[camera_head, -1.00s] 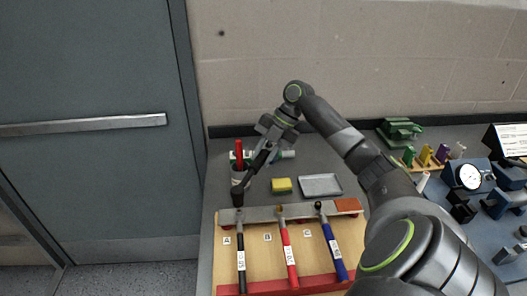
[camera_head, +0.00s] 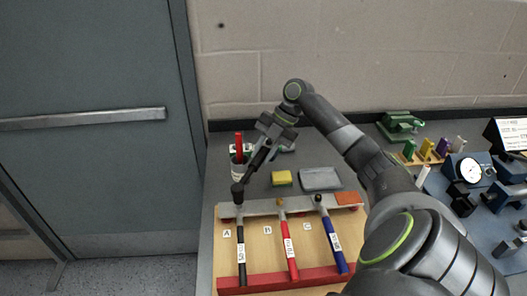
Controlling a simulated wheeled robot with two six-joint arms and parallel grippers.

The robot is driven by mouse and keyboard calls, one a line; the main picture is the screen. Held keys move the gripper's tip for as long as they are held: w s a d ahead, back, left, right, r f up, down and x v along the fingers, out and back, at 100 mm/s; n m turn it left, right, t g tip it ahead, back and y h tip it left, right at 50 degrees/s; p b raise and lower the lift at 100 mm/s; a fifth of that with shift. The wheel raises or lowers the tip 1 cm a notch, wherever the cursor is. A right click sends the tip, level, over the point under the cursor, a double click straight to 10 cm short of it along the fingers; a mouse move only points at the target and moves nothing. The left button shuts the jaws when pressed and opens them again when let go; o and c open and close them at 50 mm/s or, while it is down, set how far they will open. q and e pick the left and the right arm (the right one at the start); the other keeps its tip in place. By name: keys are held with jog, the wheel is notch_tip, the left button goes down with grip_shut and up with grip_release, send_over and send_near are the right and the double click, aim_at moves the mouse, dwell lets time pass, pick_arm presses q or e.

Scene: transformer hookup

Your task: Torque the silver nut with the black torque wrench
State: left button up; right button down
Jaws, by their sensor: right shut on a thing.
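The black torque wrench (camera_head: 241,246) lies in the leftmost place of the tool board, at label A, its handle toward me. My right gripper (camera_head: 239,188) reaches down from above right, its fingers shut at the wrench's dark head end. The exact grip is too small and dark to make out. The wrench still lies along the board. I cannot make out the silver nut in this view. My left gripper is not in view.
A red wrench (camera_head: 289,249) and a blue wrench (camera_head: 333,243) lie at B and C. Gauges and fixtures crowd the right. A grey door (camera_head: 85,80) stands at left.

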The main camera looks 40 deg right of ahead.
jog(key=shift+f+b, duration=0.5)
jog(key=shift+f, duration=0.3)
dwell(0.4)
jog(key=shift+s+d+r+p, duration=0.1)
jog(key=shift+s+p, duration=0.15)
jog(key=shift+p, duration=0.15)
jog(key=shift+s+d+m+t+p, duration=0.25)
jog(key=shift+s+m+t+p, duration=0.15)
jog(key=shift+s+m+p, duration=0.65)
jog(key=shift+w, duration=0.1)
jog(key=shift+s+d+m+t+h+p, duration=0.1)
jog(key=shift+s+m+t+h+p, duration=0.15)
jog(key=shift+s+m+p, duration=0.55)
jog(key=shift+s+d+m+t+h+p, duration=0.1)
jog(key=shift+s+t+h+p, duration=0.2)
jog(key=shift+p, duration=0.9)
jog(key=shift+s, duration=0.1)
